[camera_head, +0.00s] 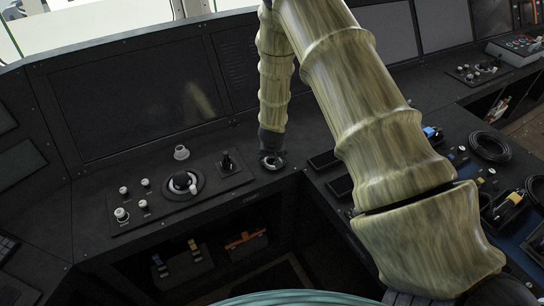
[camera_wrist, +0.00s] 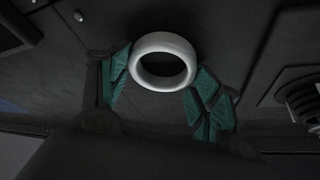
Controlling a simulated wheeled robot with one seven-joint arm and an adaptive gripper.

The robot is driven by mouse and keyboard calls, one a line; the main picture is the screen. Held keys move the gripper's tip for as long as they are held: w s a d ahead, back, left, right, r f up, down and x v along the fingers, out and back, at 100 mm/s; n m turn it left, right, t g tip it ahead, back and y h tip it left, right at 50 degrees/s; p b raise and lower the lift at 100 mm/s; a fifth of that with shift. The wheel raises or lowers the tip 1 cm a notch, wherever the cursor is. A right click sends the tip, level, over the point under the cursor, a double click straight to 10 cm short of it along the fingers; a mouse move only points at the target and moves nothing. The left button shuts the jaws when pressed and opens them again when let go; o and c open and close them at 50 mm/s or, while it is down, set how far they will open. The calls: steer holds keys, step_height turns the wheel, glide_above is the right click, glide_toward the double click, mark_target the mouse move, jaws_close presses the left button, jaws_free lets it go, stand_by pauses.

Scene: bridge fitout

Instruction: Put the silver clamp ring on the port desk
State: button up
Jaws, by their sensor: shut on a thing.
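The silver clamp ring (camera_wrist: 163,41) is a pale, smooth round band in the wrist view, between the green finger pads of my gripper (camera_wrist: 160,73). The pads press on its left and right sides. In the head view my gripper (camera_head: 271,160) points down close over the dark desk (camera_head: 225,142), just right of the joystick panel. The ring cannot be clearly made out there, and I cannot tell whether it touches the desk. Which desk is the port one is not marked in view.
A panel with pale knobs (camera_head: 122,214), a round dial (camera_head: 183,183) and a small joystick (camera_head: 227,162) lies left of my gripper. A small pale round piece (camera_head: 181,152) stands behind the dial. A large dark screen (camera_head: 137,92) rises behind. Coiled black cable (camera_head: 490,147) lies at right.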

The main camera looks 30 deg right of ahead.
steer(key=shift+f, duration=0.15)
steer(key=o, duration=1)
steer(key=shift+o, duration=0.2)
steer(key=shift+r, duration=0.2)
steer(key=b+v, duration=0.4)
steer(key=v, duration=0.8)
steer(key=s+a+f+n+g, duration=0.1)
steer(key=s+f+n, duration=0.1)
steer(key=s+f, duration=0.95)
steer(key=s+a+f+n+g, duration=0.1)
steer(key=s+a+f, duration=0.2)
steer(key=s, duration=0.7)
steer(key=s+a+f+n+g+y, duration=0.1)
steer(key=s+a+f, duration=0.2)
steer(key=s, duration=0.7)
steer(key=s+a+f+n+y, duration=0.1)
steer(key=s+a+f, duration=0.2)
steer(key=s+f, duration=0.3)
steer(key=s, duration=0.3)
steer(key=shift+s+a+f+g, duration=0.4)
